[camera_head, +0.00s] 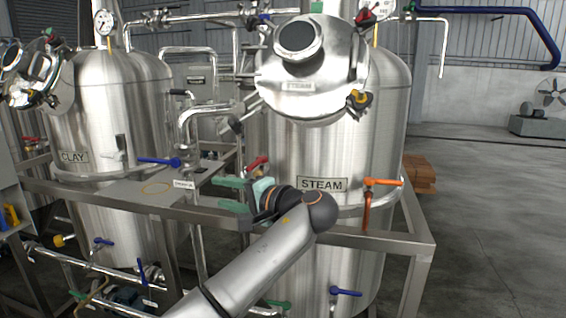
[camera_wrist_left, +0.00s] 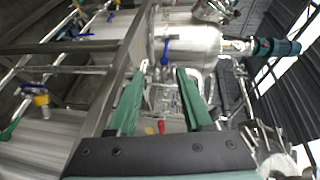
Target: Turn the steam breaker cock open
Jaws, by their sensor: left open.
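The steam tank (camera_head: 335,150) is the steel vessel labelled STEAM in the head view. An orange-handled cock (camera_head: 383,182) sits on its front, right of the label. A red handle (camera_head: 257,163) shows to the left of the label. No tag that I can read says which is the breaker cock. My left gripper (camera_head: 226,194) is open with its green fingers pointing left, in front of the tank's left side and apart from the orange handle. In the left wrist view my open fingers (camera_wrist_left: 159,73) hold nothing. A small red piece (camera_wrist_left: 162,127) shows between them.
The clay tank (camera_head: 110,110) stands to the left with a blue handle (camera_head: 160,161). A blue handle (camera_wrist_left: 167,48) also shows beyond the fingers in the left wrist view. A steel frame rail (camera_head: 385,240) runs across the front. Open floor (camera_head: 490,220) lies to the right.

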